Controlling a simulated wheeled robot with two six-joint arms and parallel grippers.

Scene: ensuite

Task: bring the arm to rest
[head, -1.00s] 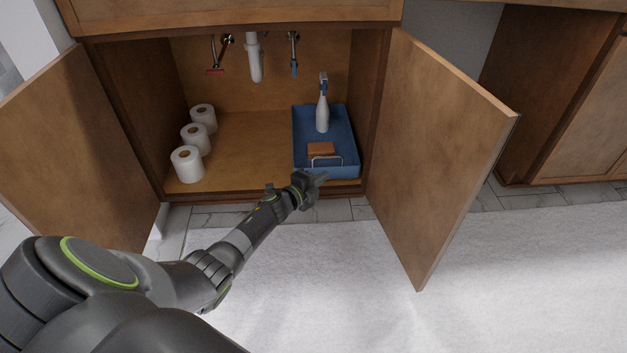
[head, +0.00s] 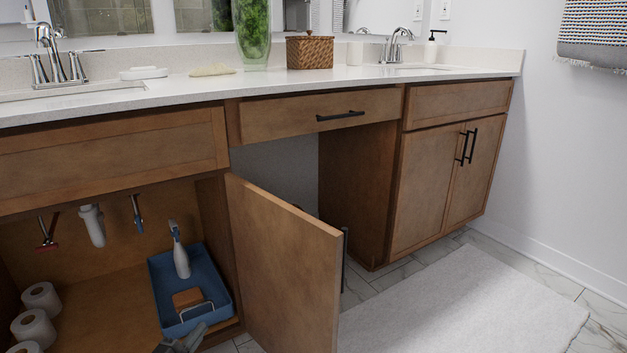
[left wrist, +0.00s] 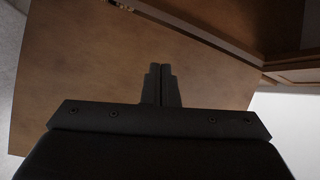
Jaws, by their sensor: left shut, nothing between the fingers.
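My left gripper (head: 183,342) shows at the bottom edge of the head view, just in front of the open sink cabinet and below the blue tray (head: 163,268). In the left wrist view its fingers (left wrist: 161,85) are together with nothing between them. A brown wooden cabinet panel (left wrist: 110,80) fills much of that view beyond the fingertips; I cannot tell the distance. Most of the left arm is out of the head view. My right gripper does not show.
The cabinet door (head: 285,270) stands open to the right of the gripper. The tray holds a spray bottle (head: 181,256) and a brown block (head: 187,298). Toilet rolls (head: 36,325) stand at left. A white rug (head: 470,300) covers open floor at right.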

